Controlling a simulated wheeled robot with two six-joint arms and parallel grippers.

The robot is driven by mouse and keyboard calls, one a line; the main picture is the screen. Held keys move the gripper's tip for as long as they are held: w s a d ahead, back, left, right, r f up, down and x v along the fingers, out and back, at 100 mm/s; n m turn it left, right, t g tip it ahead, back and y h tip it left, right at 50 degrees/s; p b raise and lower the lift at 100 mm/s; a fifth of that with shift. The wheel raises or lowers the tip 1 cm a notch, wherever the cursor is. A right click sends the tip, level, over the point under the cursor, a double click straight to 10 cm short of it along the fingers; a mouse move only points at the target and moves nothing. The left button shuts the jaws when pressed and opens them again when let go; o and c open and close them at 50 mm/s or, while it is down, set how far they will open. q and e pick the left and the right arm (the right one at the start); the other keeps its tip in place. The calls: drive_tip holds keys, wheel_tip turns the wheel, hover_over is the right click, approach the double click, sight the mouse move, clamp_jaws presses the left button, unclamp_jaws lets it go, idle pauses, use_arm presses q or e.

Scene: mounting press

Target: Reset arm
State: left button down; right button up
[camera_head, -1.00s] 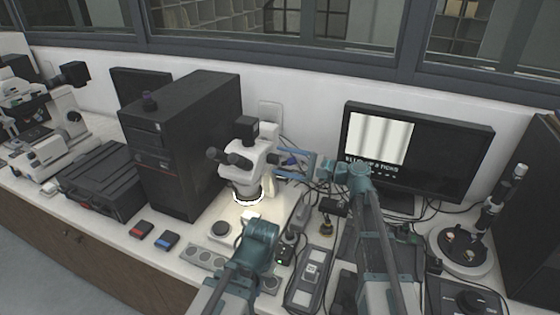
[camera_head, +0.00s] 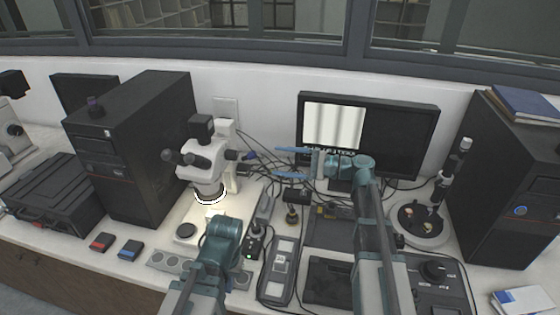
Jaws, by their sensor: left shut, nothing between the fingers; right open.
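My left arm comes in from the bottom left, and its teal wrist stands in front of the microscope's base. My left gripper (camera_head: 222,238) is mostly hidden behind that wrist; it is shut and I see nothing held. My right arm rises at centre right. My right gripper (camera_head: 280,163) points left in front of the monitor (camera_head: 400,140), with its two teal fingers apart and nothing between them. It is to the right of the white microscope (camera_head: 205,165), clear of it.
A black computer tower (camera_head: 140,150) stands left, with a red box (camera_head: 102,242) and a blue box (camera_head: 130,250) before it. A round white-based device (camera_head: 420,222) and another black tower (camera_head: 515,180) stand right. Cables and small devices crowd the middle bench.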

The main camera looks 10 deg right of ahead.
drive_tip(key=s+a+f+n+g+h, duration=0.6)
drive_tip(key=s+a+f+n+h, duration=0.15)
drive_tip(key=s+a+f, duration=0.65)
drive_tip(key=s+d+f+n+h, duration=0.2)
drive_tip(key=s, duration=0.1)
drive_tip(key=s+d+f+n+g+h, duration=0.1)
drive_tip(key=s+f+n+h, duration=0.1)
drive_tip(key=s+h, duration=0.1)
drive_tip(key=s+d+f+n+h, duration=0.2)
drive_tip(key=s+f+n+h, duration=0.1)
drive_tip(key=shift+d+f+h, duration=0.1)
drive_tip(key=shift+d+h, duration=0.15)
drive_tip(key=shift+d, duration=0.05)
drive_tip(key=shift+s+d+n+h, duration=0.25)
drive_tip(key=shift+d+n+h, duration=0.35)
drive_tip(key=shift+h, duration=0.2)
idle(0.6)
